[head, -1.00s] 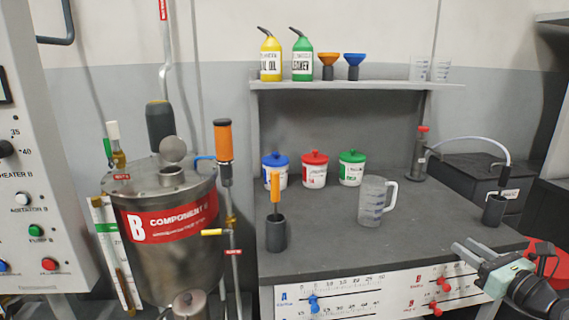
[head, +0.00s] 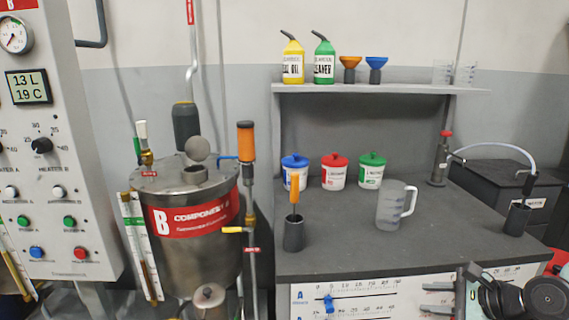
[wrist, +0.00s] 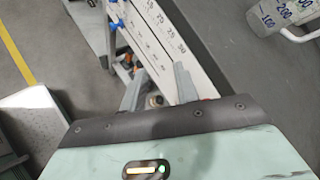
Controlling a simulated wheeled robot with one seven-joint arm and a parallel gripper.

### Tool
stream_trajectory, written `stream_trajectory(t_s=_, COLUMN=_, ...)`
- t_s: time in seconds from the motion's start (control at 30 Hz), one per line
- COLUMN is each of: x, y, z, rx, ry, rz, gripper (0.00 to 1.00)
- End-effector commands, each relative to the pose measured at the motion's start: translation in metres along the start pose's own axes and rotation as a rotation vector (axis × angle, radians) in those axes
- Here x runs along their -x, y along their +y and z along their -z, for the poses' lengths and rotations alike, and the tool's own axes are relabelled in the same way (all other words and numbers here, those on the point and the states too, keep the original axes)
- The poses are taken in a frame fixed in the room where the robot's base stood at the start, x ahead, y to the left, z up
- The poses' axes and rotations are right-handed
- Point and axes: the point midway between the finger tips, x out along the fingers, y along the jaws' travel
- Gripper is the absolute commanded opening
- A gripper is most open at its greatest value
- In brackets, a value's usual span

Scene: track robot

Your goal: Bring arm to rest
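My gripper (head: 428,298) is at the lower right of the head view, in front of the bench's front panel with its scales. Its two fingers stand apart with nothing between them. The wrist view also shows the gripper (wrist: 157,80), with the fingers apart and the scale panel (wrist: 160,45) beyond them. My arm runs off to the lower right edge of the head view. Part of the panel is hidden behind the gripper and arm.
The grey bench (head: 340,235) holds a clear measuring jug (head: 392,208), a black cup with an orange-handled tool (head: 293,232) and three lidded tubs (head: 333,173). A steel Component B tank (head: 200,255) stands left, beside a control cabinet (head: 65,150). The bench's front middle is clear.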

Motion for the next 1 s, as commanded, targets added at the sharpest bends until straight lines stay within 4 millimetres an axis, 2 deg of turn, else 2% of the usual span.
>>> stream_trajectory(t_s=0.03, x=-0.004, y=0.011, z=-0.012, rx=0.131, ry=0.032, rz=-0.086, gripper=0.31)
stream_trajectory(t_s=0.2, x=-0.006, y=0.043, z=-0.037, rx=0.544, ry=0.111, rz=-0.345, gripper=0.31)
stream_trajectory(t_s=0.47, x=0.016, y=0.073, z=-0.090, rx=1.136, ry=0.119, rz=-0.678, gripper=0.31)
stream_trajectory(t_s=0.67, x=0.047, y=0.094, z=-0.144, rx=1.546, ry=0.032, rz=-0.878, gripper=0.31)
stream_trajectory(t_s=0.8, x=0.075, y=0.114, z=-0.186, rx=1.807, ry=-0.082, rz=-0.984, gripper=0.31)
stream_trajectory(t_s=1.0, x=0.116, y=0.144, z=-0.232, rx=2.089, ry=-0.286, rz=-1.069, gripper=0.31)
